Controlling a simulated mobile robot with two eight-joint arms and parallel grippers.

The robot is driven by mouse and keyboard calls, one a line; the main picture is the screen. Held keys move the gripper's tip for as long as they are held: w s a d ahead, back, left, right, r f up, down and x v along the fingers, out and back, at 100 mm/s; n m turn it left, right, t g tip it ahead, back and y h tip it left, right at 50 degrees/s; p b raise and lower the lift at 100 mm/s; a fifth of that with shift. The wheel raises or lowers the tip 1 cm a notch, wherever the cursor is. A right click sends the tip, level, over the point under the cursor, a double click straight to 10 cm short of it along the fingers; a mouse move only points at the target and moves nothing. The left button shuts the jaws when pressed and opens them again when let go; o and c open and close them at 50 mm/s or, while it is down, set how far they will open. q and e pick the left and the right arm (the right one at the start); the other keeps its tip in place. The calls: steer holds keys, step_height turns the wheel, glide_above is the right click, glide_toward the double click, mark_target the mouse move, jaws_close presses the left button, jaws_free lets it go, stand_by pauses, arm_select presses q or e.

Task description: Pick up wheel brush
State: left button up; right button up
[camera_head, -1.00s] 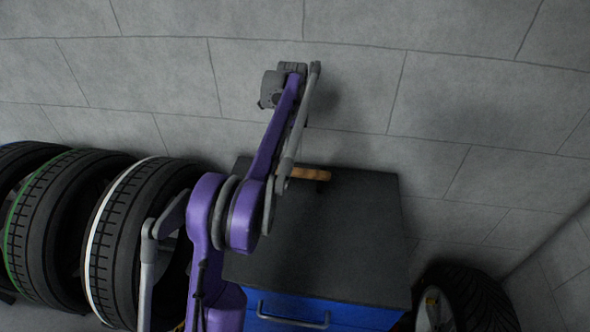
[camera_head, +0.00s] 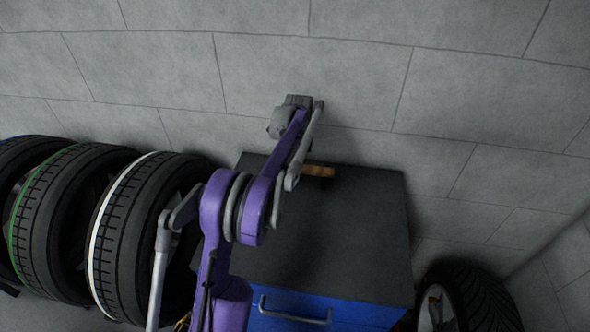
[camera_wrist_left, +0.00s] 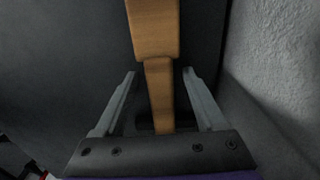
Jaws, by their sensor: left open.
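The wheel brush (camera_head: 318,171) lies at the back of the dark cabinet top, and my left arm hides part of it in the head view. In the left wrist view its wooden body (camera_wrist_left: 152,28) is a wide block at the top that narrows to a handle. My left gripper (camera_wrist_left: 159,73) is open, with one finger on each side of the narrow handle. Gaps show between the handle and both fingers. Bristles are not visible. In the head view my left arm reaches over the cabinet, and its fingers cannot be made out. My right gripper is not in view.
The cabinet (camera_head: 345,240) has a dark top and a blue drawer front with a metal handle (camera_head: 296,316). A grey block wall (camera_head: 450,90) stands close behind it. Several tyres (camera_head: 130,245) stand at left, and another tyre (camera_head: 475,295) is at right. The rest of the cabinet top is clear.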

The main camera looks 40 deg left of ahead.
arm_select(q)
jaws_close()
stand_by(0.4)
step_height(320, 180, up, 10)
steer(key=shift+r+p, duration=0.1)
steer(key=shift+p, duration=0.2)
steer(key=c, duration=0.7)
jaws_free()
jaws_close()
